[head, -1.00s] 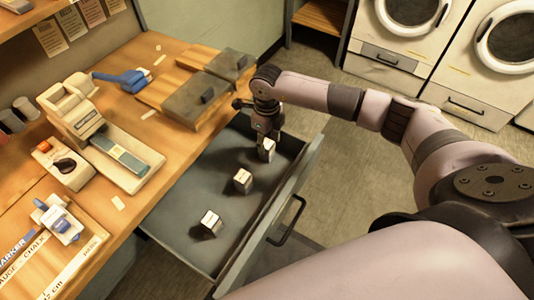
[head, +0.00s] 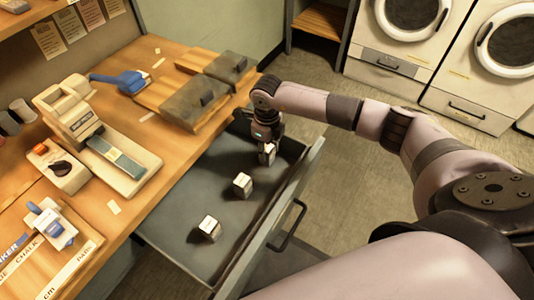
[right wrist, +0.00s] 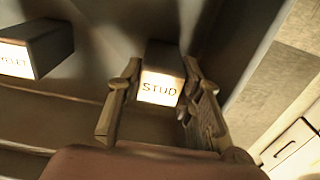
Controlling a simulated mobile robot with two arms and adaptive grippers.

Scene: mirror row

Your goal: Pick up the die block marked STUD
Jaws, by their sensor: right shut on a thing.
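The die block marked STUD (right wrist: 159,90) is a small block with a pale lettered face, and it sits between the two fingers of my right gripper in the right wrist view. In the head view this block (head: 267,157) is at the far end of the open grey drawer (head: 180,245). My right gripper (head: 267,146) reaches down into the drawer from above and is shut on the block. I cannot tell whether the block is clear of the drawer floor. My left gripper is not in view.
Two more die blocks stand in the drawer, one in the middle (head: 242,185) and one nearer (head: 209,228). In the right wrist view a neighbouring block (right wrist: 35,50) has a partly cut-off label. The workbench (head: 115,208) with tools lies left of the drawer.

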